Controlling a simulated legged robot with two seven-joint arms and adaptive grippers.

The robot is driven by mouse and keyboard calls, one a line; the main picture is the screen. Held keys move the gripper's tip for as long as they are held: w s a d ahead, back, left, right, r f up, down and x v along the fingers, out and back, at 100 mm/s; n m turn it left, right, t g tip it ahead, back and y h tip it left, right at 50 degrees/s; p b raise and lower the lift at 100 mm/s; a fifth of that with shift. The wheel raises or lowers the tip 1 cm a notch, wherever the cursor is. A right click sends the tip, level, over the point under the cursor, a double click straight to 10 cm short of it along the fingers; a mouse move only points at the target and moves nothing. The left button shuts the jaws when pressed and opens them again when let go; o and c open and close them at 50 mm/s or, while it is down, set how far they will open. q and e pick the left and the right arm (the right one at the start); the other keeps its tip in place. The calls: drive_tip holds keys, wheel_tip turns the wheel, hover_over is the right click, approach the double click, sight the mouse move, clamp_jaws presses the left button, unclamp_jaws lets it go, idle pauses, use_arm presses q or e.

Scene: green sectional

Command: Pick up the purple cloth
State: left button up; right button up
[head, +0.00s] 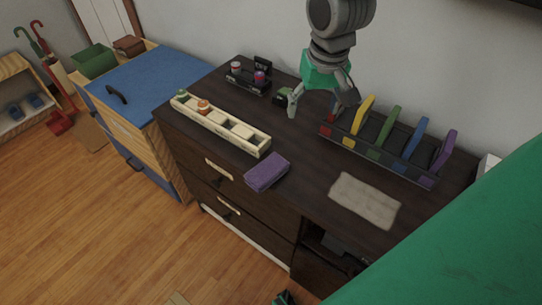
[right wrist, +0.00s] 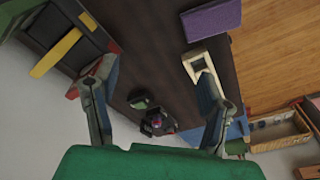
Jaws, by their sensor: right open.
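The purple cloth (head: 267,172) is a folded block lying at the front edge of the dark dresser top. It also shows at the top of the right wrist view (right wrist: 212,19). My right gripper (head: 313,110) is above the back of the dresser, with its fingers spread and nothing between them. In the head view it is above and to the right of the cloth, well apart from it. The fingers also show open in the right wrist view (right wrist: 157,75). My left gripper is not in view.
A cream tray with compartments (head: 222,124) stands just left of the cloth. A dark rack with coloured upright pieces (head: 376,150) is right of my gripper. A beige cloth (head: 364,201) lies flat at the right. A blue-topped cabinet (head: 150,82) adjoins the dresser.

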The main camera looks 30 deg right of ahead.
wheel_tip(320, 180, down, 2)
drive_tip(key=w+a+m+g, duration=0.1)
drive_tip(key=a+m, duration=0.1)
drive_tip(key=m, duration=0.9)
approach(280, 158)
drive_tip(key=shift+g, duration=0.3)
wheel_tip(280, 158, down, 5)
drive_tip(key=shift+f, duration=0.25)
drive_tip(key=f, duration=0.2)
drive_tip(key=f+b, duration=0.1)
drive_tip(key=f, duration=0.2)
drive_tip(key=shift+w+d+f+b, duration=0.1)
drive_tip(key=shift+w+d+b, duration=0.1)
drive_tip(key=shift+b, duration=0.1)
drive_tip(key=c, duration=0.9)
drive_tip(key=shift+c, duration=0.2)
